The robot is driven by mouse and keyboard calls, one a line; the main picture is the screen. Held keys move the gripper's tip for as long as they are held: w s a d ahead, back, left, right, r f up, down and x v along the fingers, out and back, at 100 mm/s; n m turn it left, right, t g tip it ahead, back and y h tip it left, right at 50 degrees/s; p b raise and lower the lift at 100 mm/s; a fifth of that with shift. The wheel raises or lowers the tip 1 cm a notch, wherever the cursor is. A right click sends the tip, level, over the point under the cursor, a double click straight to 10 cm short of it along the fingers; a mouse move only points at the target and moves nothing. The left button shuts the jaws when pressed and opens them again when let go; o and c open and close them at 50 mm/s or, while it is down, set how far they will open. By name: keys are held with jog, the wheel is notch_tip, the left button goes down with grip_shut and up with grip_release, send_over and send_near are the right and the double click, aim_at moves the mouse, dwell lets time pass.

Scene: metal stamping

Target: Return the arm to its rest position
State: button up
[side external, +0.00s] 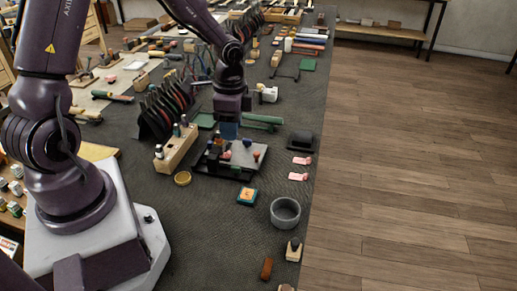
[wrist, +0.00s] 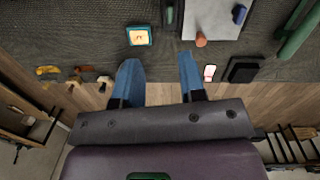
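My gripper (side external: 228,131) hangs from my arm over the bench, with its blue fingers pointing down above or close to a dark tray (side external: 212,171) that holds several small pegs. I cannot tell the exact height above the tray. In the wrist view the two blue fingers of my gripper (wrist: 159,63) stand apart with nothing between them. Bench and floor show through the gap.
A wooden rack (side external: 172,158) of small bottles stands left of the tray. A teal-framed pad (side external: 247,196), a grey bowl (side external: 285,213), pink pieces (side external: 298,176) and a black block (side external: 301,142) lie nearby. The bench's right edge drops to open wooden floor (side external: 420,180).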

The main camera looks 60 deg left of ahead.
jog(key=s+d+r+n+t, duration=0.3)
jog(key=s+r, duration=0.3)
jog(key=r, duration=0.4)
jog(key=s+d+r+n+t, duration=0.3)
jog(key=s+r, duration=0.4)
jog(key=r, duration=0.3)
jog(key=shift+d+r+n, duration=0.2)
jog(key=shift+d+n, duration=0.6)
